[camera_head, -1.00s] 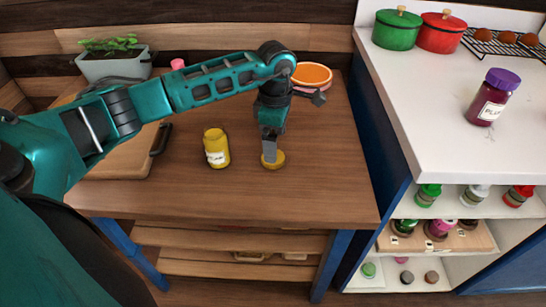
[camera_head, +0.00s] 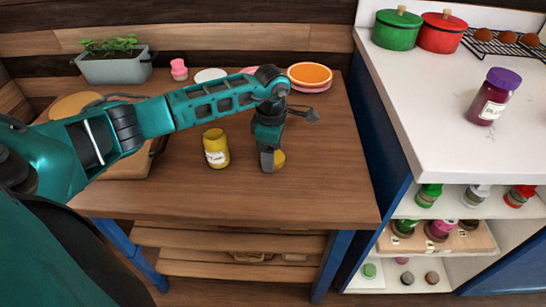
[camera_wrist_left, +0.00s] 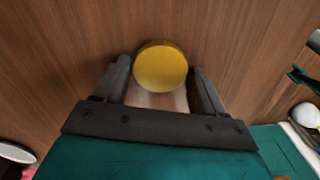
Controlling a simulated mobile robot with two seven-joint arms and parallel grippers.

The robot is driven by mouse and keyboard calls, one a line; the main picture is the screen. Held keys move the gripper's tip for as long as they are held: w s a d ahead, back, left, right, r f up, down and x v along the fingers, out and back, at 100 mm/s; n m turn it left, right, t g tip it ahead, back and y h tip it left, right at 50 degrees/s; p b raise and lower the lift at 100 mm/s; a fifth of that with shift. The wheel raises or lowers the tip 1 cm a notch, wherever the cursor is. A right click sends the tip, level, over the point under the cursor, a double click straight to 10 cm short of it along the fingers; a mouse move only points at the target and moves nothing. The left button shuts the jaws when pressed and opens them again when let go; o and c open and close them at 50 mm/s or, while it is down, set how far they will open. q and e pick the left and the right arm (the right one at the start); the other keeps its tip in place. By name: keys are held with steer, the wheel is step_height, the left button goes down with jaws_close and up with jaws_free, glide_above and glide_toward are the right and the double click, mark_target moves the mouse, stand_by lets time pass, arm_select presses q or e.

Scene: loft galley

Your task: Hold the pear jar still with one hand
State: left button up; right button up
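The pear jar is taken to be the yellow jar (camera_head: 216,148) with a white label, too blurred to read surely. It stands upright on the wooden table, left of my left gripper and apart from it. A round yellow lid (camera_head: 280,158) lies on the table by my left gripper (camera_head: 267,168), which partly hides it in the head view. In the left wrist view, the lid (camera_wrist_left: 160,67) shows at the fingertips of my left gripper (camera_wrist_left: 162,85), with the fingers spread and nothing visibly gripped. My right gripper is not in view.
A cutting board (camera_head: 125,165) lies left of the jar. Behind are a planter (camera_head: 115,66), a pink item (camera_head: 179,69), a white plate (camera_head: 210,75) and an orange bowl (camera_head: 310,75). The table front is clear. A purple-lidded jar (camera_head: 490,98) stands on the white counter (camera_head: 430,110).

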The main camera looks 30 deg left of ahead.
arm_select(q)
steer(key=c, duration=0.7)
steer(key=shift+r, duration=0.1)
step_height(320, 180, up, 20)
steer(key=shift+f+p, duration=0.1)
steer(key=shift+p, duration=0.75)
